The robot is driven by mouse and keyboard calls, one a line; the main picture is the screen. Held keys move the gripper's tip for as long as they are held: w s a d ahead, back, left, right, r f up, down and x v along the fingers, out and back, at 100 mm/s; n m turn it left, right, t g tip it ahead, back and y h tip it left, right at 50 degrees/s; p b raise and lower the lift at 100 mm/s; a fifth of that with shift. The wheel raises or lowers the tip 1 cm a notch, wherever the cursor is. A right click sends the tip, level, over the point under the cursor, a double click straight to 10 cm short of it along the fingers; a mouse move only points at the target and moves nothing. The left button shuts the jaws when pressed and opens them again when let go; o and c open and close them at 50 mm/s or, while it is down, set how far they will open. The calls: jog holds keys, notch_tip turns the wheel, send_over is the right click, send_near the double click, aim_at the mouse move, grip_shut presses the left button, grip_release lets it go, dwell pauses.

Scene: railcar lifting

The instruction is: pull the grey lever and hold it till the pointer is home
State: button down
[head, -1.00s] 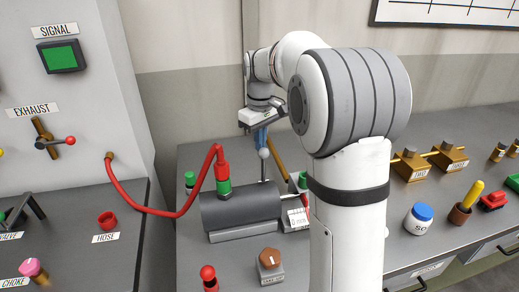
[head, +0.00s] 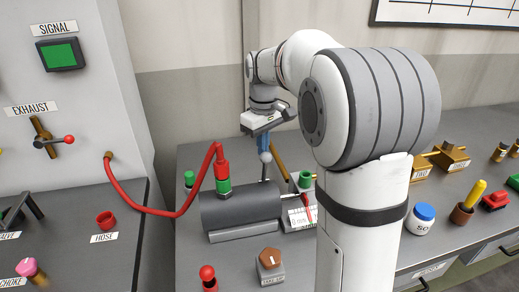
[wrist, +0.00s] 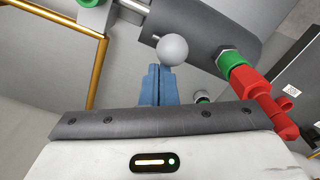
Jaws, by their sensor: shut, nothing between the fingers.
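The grey lever is a thin rod (head: 264,172) standing up from a dark grey cylinder (head: 240,210). Its round grey knob (wrist: 173,50) shows in the wrist view just beyond my fingertips. My gripper (head: 264,153) is shut, its blue fingers (wrist: 158,84) together and pointing down at the knob. The knob is not between the fingers; whether they touch it I cannot tell. In the head view the fingers cover most of the knob. A red pointer (head: 307,206) stands at a white marked scale (head: 299,219) right of the cylinder; its reading is too small to tell.
A red hose (head: 190,205) runs from the left cabinet to a red and green coupling (head: 223,178) on the cylinder. A brass rod (head: 279,157) and green-topped fittings stand close by. A brown knob (head: 270,256) and a red one (head: 208,273) are in front.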

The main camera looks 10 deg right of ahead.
jog(key=shift+s+b, duration=0.45)
jog(key=shift+s, duration=1)
dwell(3.7)
jog(key=shift+w+r+p, duration=0.3)
jog(key=shift+w+p, duration=0.25)
jog(key=shift+w+r+p, duration=0.25)
jog(key=shift+w+p, duration=0.25)
notch_tip(320, 180, up, 7)
jog(key=p, duration=0.5)
jog(key=shift+p, duration=0.35)
jog(key=shift+s, duration=0.1)
